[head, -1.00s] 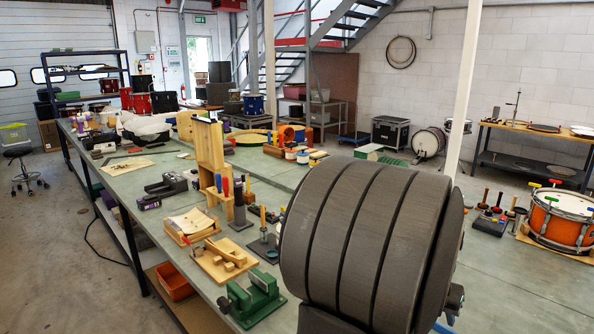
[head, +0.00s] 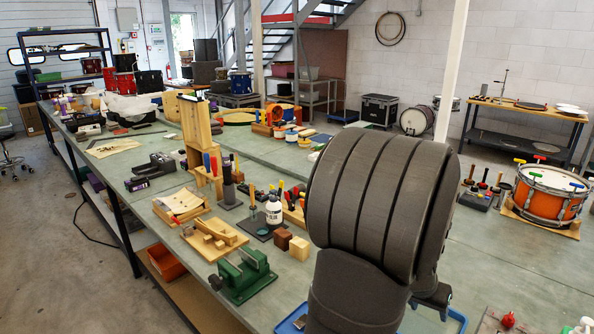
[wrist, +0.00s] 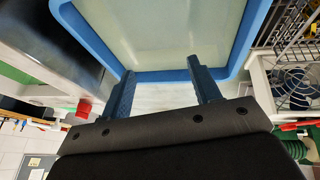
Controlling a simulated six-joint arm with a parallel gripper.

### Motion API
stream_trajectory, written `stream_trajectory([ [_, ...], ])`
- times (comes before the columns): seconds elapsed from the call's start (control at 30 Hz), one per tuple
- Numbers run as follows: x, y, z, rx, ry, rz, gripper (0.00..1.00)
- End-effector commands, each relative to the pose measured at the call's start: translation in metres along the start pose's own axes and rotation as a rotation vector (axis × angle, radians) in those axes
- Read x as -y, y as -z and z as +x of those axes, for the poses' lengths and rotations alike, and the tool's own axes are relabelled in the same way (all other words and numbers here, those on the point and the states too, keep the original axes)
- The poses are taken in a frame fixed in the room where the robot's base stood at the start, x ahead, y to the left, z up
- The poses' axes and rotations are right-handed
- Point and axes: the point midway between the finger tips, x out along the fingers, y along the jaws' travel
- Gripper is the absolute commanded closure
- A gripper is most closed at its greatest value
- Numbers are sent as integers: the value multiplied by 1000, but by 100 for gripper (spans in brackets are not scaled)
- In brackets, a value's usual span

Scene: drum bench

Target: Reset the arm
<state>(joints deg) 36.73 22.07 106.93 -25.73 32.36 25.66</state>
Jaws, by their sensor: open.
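My gripper (wrist: 162,88) shows in the wrist view with its two blue fingers spread apart and nothing between them. Beyond the fingertips is a blue-rimmed tray (wrist: 160,75) with a pale, bare inside; I cannot tell how far off it is. In the head view my dark grey arm fills the centre right and hides much of the bench behind it. A bit of blue tray (head: 292,322) shows at the bottom edge beside my arm.
The long bench (head: 330,290) holds a green vise (head: 242,275), wooden jigs (head: 215,238), a white bottle (head: 274,211) and a wooden upright (head: 197,130). An orange drum (head: 548,196) stands at the right beside several colour-topped tools. A wire rack (wrist: 295,35) shows in the wrist view.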

Motion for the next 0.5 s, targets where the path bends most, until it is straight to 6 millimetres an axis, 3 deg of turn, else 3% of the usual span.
stream_trajectory([
  [0.03,0,0,0,0,0,0,33],
  [0.2,11,10,-6,15,4,10,0],
  [0.27,23,19,-12,35,10,22,0],
  [0.37,57,38,-32,90,32,46,0],
  [0.5,120,59,-73,198,88,69,0],
])
